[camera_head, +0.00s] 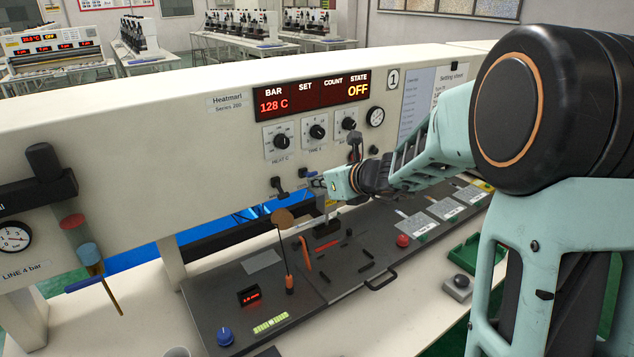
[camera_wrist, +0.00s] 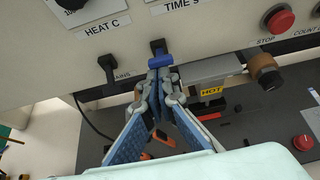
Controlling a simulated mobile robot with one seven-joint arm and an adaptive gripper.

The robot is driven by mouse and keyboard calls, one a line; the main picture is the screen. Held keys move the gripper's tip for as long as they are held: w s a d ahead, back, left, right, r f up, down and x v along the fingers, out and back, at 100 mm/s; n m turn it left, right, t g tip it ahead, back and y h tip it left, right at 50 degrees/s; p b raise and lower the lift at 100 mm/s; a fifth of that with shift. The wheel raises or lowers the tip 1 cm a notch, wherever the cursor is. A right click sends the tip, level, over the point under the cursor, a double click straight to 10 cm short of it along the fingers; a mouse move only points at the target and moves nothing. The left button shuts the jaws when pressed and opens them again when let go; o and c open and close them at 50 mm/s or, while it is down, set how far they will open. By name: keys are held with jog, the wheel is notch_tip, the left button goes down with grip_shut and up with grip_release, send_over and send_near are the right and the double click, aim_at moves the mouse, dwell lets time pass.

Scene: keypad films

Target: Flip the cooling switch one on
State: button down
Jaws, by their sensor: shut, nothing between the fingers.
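A black toggle with a blue crosspiece (camera_wrist: 160,61) stands on the pale panel front, below the TIME dial. My gripper (camera_wrist: 163,82) is shut and empty, its fingertips right at the blue piece; I cannot tell whether they touch. The toggle's label is hidden, so I cannot read whether it is the cooling switch. A second black toggle (camera_wrist: 108,66) is to its left, beside a label ending in "AINS"; in the head view this toggle (camera_head: 278,187) is left of my gripper (camera_head: 317,182). Both levers appear to hang down.
A red display (camera_head: 313,96) reads 128 C and OFF above several dials. In the wrist view, a red STOP button (camera_wrist: 280,19) and a brown knob (camera_wrist: 265,72) are to the right. A HOT label (camera_wrist: 212,91) is just right of my fingers. The dark worktop (camera_head: 330,270) lies below.

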jog(key=shift+r, duration=0.1)
jog(key=shift+w+r+p, duration=0.1)
jog(key=shift+r+p, duration=0.5)
jog(key=shift+r, duration=0.25)
